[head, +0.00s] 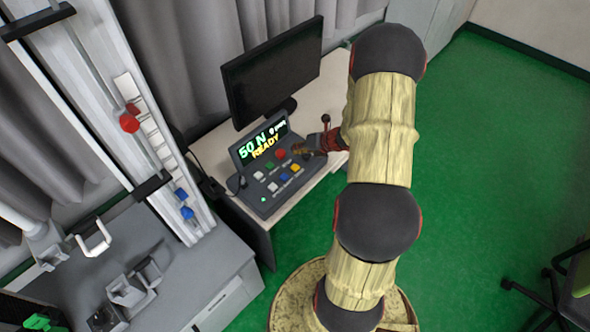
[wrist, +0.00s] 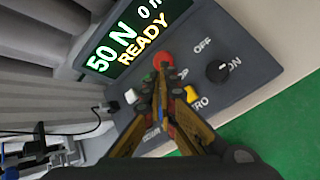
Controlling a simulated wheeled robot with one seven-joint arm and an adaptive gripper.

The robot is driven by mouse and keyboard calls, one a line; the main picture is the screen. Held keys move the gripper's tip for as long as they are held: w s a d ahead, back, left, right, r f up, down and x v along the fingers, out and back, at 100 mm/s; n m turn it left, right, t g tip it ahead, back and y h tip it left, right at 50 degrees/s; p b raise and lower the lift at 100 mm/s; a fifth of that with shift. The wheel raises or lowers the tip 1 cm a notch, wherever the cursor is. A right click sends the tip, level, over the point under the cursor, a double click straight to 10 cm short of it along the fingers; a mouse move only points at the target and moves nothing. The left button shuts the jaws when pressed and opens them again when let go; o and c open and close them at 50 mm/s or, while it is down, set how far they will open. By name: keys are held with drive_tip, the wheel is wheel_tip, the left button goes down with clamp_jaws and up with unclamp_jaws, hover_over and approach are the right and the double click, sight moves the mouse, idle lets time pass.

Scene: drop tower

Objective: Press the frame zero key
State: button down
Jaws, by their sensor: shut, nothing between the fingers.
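The dark control console (head: 262,198) stands on the desk with two rows of coloured keys. The yellow key (head: 295,168) sits at the right end of the front row; in the wrist view the yellow key (wrist: 191,94) has a partly covered label ending in "RO". My gripper (head: 301,149) is shut and empty over the console's right part. In the wrist view its fingertips (wrist: 161,78) appear just below the red key (wrist: 163,60) and left of the yellow one. I cannot tell whether they touch the panel. The fingers hide several keys and labels.
The console display (wrist: 128,35) reads "50 N" and "READY". A black knob (wrist: 218,71) marked OFF and ON is beside the keys. A monitor (head: 272,75) stands behind the console. The drop tower (head: 125,110) rises at left.

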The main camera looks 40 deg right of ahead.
sight(297, 166)
drive_tip(key=shift+f+b, duration=2.25)
drive_tip(key=shift+f, duration=0.85)
drive_tip(key=shift+f, duration=0.1)
drive_tip(key=shift+f, duration=0.35)
drive_tip(key=shift+f+b, duration=0.5)
drive_tip(key=shift+b, duration=0.1)
drive_tip(key=shift+r+p, duration=0.85)
drive_tip(key=shift+r, duration=0.1)
wheel_tip(297, 166, up, 5)
drive_tip(key=p, duration=0.4)
drive_tip(key=shift+r, duration=0.1)
